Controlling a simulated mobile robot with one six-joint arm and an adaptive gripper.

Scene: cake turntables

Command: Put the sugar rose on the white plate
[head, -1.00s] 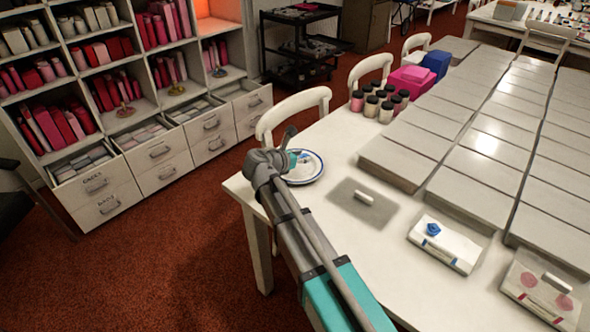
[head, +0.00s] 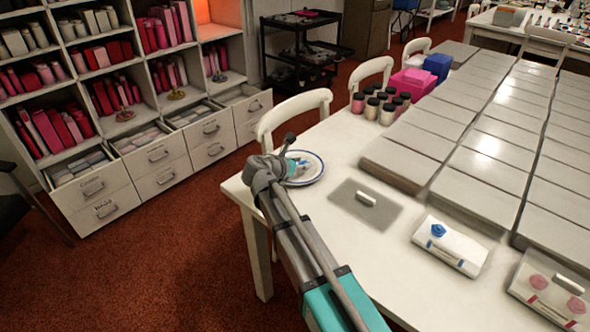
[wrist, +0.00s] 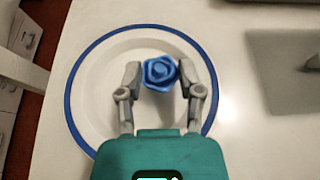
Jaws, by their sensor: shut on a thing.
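The sugar rose (wrist: 160,72) is blue and sits between the two grey fingertips of my gripper (wrist: 160,76) in the wrist view. My gripper is shut on it. The white plate (wrist: 88,88) has a blue rim and lies under the gripper and rose, which are over its inner area. I cannot tell whether the rose touches the plate. In the head view the plate (head: 316,172) is at the table's near left corner, partly hidden by my arm. My gripper (head: 300,164) is small there, over the plate.
A grey mat with a white handle (head: 366,199) lies right of the plate. White boxes, one with a blue rose decoration (head: 438,230), stand further right. Several jars (head: 380,105) are behind. A white chair (head: 290,112) stands at the table's left edge.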

